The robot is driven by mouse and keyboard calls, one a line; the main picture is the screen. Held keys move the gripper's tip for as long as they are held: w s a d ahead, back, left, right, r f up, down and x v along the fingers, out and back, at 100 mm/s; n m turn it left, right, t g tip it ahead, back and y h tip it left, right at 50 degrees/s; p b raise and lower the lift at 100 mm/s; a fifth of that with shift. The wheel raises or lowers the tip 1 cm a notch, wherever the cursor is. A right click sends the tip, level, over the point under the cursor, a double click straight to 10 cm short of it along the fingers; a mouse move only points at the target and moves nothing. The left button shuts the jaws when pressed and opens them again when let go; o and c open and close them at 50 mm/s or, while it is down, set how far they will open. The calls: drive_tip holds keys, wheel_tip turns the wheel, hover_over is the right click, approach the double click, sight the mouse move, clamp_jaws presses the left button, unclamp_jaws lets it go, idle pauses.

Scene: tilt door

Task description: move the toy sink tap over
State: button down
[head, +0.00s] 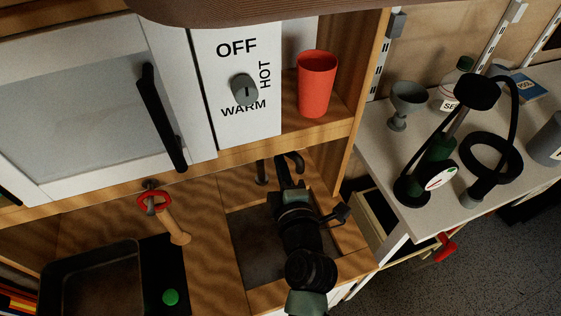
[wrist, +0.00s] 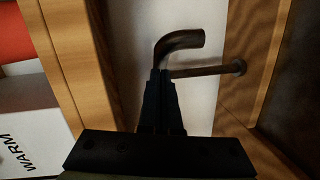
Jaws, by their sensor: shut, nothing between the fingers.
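The toy sink tap is a dark curved spout (head: 296,160) at the back edge of the sink (head: 246,248). In the wrist view the bent spout (wrist: 182,41) stands just beyond my fingertips, its opening to the right. A thin dark rod (wrist: 208,71) with a round end lies beside it; a short dark post (head: 262,172) shows left of the spout in the head view. My gripper (head: 281,160) reaches over the sink from the front, between post and spout. Its fingers (wrist: 160,74) are shut and empty. They overlap the spout's lower end in view; contact cannot be told.
A red cup (head: 317,84) stands on the shelf above, beside the OFF/HOT/WARM dial (head: 245,90). A wooden upright (head: 357,95) borders the sink's right side. A wooden-handled red item (head: 165,215) and a dark pan (head: 100,277) lie left.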

sight(299, 162)
drive_tip(key=shift+w+d+f+y+b, duration=0.1)
drive_tip(key=shift+d+f+y+b, duration=0.15)
drive_tip(key=shift+b, duration=0.75)
drive_tip(key=shift+w+d+r+n+y+b, duration=0.1)
drive_tip(key=shift+r+n+y+b, duration=0.1)
drive_tip(key=shift+n+y+b, duration=0.45)
drive_tip(key=shift+b, duration=0.55)
drive_tip(key=n+y+b, duration=0.1)
drive_tip(key=b, duration=0.3)
drive_tip(key=w+d+n+g+y+b, duration=0.1)
drive_tip(key=b, duration=0.3)
drive_tip(key=w+d+n+g+y+b, duration=0.1)
drive_tip(key=y+b, duration=0.1)
drive_tip(key=b, duration=0.2)
drive_tip(key=shift+d+f, duration=0.1)
drive_tip(key=shift+f, duration=0.25)
drive_tip(key=n+y+b, duration=0.1)
drive_tip(key=b, duration=0.1)
drive_tip(key=w+g+y+b, duration=0.1)
drive_tip(key=b, duration=0.1)
drive_tip(key=shift+d+r+n+g, duration=0.1)
drive_tip(key=shift+d+n+g, duration=0.2)
drive_tip(key=shift+d+n, duration=0.05)
drive_tip(key=shift+w+d+r+n+g+y+b, duration=0.2)
drive_tip(key=shift+w+n+g+y+b, duration=0.3)
drive_tip(key=shift+b, duration=0.55)
drive_tip(key=shift+w+d+r+n+g+y+b, duration=0.1)
drive_tip(key=shift+w+d+n+g+y+b, duration=0.15)
drive_tip(key=shift+w+b, duration=0.6)
drive_tip(key=shift+s, duration=0.15)
